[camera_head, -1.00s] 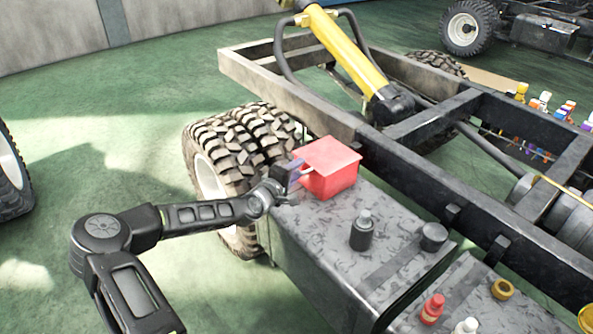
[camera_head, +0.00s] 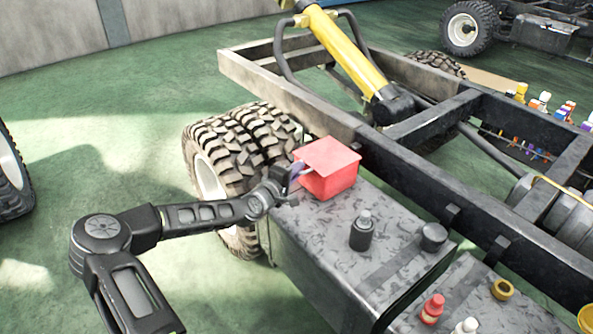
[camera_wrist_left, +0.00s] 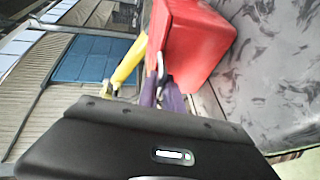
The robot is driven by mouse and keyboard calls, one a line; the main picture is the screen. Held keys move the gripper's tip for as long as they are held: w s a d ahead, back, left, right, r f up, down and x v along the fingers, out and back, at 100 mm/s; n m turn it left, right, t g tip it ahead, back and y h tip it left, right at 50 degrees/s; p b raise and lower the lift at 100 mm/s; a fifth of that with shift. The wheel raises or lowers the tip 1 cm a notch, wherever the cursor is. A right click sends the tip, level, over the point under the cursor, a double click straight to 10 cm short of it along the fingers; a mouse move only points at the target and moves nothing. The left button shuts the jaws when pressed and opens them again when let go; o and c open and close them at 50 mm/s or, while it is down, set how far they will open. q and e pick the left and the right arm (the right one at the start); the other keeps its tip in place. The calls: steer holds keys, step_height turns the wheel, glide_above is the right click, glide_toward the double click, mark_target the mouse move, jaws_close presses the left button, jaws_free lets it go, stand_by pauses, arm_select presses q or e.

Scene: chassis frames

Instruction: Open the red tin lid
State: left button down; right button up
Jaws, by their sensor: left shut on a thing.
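The red tin (camera_head: 337,183) stands on top of the grey speckled box of the chassis. Its flat red lid (camera_head: 330,154) lies over it, and I see no clear gap between lid and tin. My left gripper (camera_head: 304,171) reaches the tin's left side and is shut at the lid's near left edge. In the left wrist view the gripper's purple fingers (camera_wrist_left: 165,95) meet the red tin (camera_wrist_left: 195,42) at its side. The exact contact is small and partly hidden. My right gripper is not in view.
A dark bottle (camera_head: 361,231) and a black cap (camera_head: 433,237) stand on the grey box (camera_head: 330,250) to the right of the tin. A red bottle (camera_head: 432,309) is nearer. Large tyres (camera_head: 222,150) lie to the left, and the chassis rail (camera_head: 420,180) runs behind.

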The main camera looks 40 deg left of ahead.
arm_select(q)
steer(key=shift+a+r, duration=0.15)
steer(key=shift+a, duration=0.05)
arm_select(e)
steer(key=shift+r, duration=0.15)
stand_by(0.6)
